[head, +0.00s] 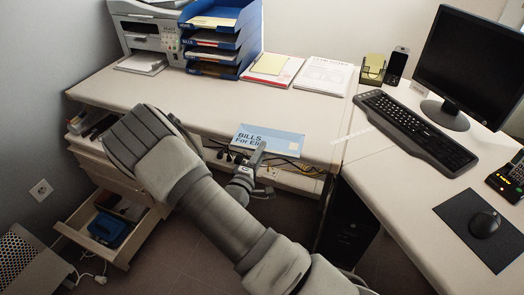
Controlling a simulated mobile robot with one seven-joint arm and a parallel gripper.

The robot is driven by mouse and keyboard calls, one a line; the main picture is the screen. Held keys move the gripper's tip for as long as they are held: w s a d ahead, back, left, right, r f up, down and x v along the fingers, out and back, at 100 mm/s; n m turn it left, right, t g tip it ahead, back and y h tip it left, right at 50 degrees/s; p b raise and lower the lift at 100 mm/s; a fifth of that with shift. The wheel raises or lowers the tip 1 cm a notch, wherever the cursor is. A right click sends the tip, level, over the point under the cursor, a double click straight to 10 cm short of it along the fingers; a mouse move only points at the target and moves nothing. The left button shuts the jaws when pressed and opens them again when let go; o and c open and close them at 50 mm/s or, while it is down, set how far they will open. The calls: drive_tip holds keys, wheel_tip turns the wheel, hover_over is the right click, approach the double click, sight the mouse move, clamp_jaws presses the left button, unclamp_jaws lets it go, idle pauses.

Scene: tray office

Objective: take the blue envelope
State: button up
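The blue envelope (283,140), light blue and white with "BILLS" lettering, is at the front edge of the white desk in the head view. Its lower edge appears to reach past the desk edge. My gripper (257,158) is at the envelope's near edge, with one finger in front of its lower part and covering some lettering. The other finger is hidden, so I cannot tell whether the gripper is closed on the envelope.
Blue stacked trays (222,42) and a printer (148,28) stand at the back left. A keyboard (414,131) and monitor (474,62) are at the right. Open drawers (120,250) stick out at the left. Cables hang under the desk. The desktop behind the envelope is clear.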

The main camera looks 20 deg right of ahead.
drive_tip(key=shift+w, duration=0.1)
clamp_jaws()
idle(0.3)
idle(0.4)
drive_tip(key=s+a+r+p, duration=0.5)
drive_tip(key=s+a+r, duration=0.2)
drive_tip(key=s, duration=0.4)
drive_tip(key=shift+s+a+r, duration=0.2)
drive_tip(key=shift+a+r, duration=0.1)
drive_tip(key=shift+a, duration=0.3)
